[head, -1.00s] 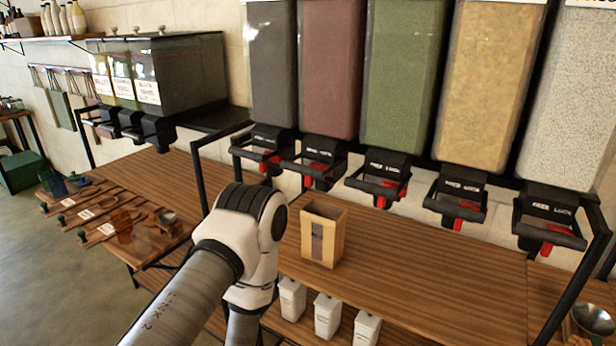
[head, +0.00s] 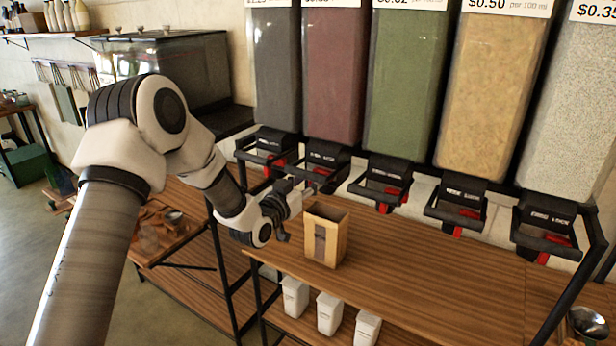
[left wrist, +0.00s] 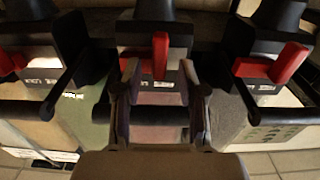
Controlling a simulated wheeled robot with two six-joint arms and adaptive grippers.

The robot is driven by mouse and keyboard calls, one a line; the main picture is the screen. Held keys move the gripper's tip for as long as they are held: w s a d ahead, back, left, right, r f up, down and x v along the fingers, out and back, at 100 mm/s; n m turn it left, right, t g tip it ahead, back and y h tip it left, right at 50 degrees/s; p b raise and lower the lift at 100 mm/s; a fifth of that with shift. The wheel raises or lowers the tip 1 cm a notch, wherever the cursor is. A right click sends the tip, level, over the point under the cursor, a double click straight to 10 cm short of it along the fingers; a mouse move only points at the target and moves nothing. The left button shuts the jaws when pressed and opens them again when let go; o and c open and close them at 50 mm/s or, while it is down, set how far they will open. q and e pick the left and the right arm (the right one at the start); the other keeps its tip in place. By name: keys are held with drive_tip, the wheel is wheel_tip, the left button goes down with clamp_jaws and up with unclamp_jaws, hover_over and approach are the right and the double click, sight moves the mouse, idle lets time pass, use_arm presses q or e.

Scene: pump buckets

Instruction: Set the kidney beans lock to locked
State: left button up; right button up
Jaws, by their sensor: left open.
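The dark red-brown hopper (head: 332,80) appears to hold the kidney beans; its label cannot be read. Its black dispenser (head: 325,153) has a red lock lever (head: 321,171) below it. In the left wrist view this red lever (left wrist: 160,55) stands in the middle, between the open fingers of my left gripper (left wrist: 158,72). I cannot tell whether the fingers touch it. In the head view my left gripper (head: 300,198) is small, just below and left of this dispenser. My right gripper is not in view.
Neighbouring dispensers with red levers stand close on both sides, including the green hopper's (head: 382,183) and the dark grey hopper's (head: 266,148). An open paper box (head: 327,240) stands on the wooden counter (head: 420,275) below. The counter right of it is clear.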

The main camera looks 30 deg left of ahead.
use_arm(q)
drive_tip(key=shift+w, duration=0.15)
clamp_jaws()
drive_tip(key=shift+d+f+b, duration=0.1)
drive_tip(key=shift+d+b, duration=0.75)
drive_tip(key=shift+d, duration=0.35)
unclamp_jaws()
drive_tip(key=shift+d, duration=0.25)
drive_tip(key=s, duration=1.2)
drive_tip(key=shift+a, duration=0.45)
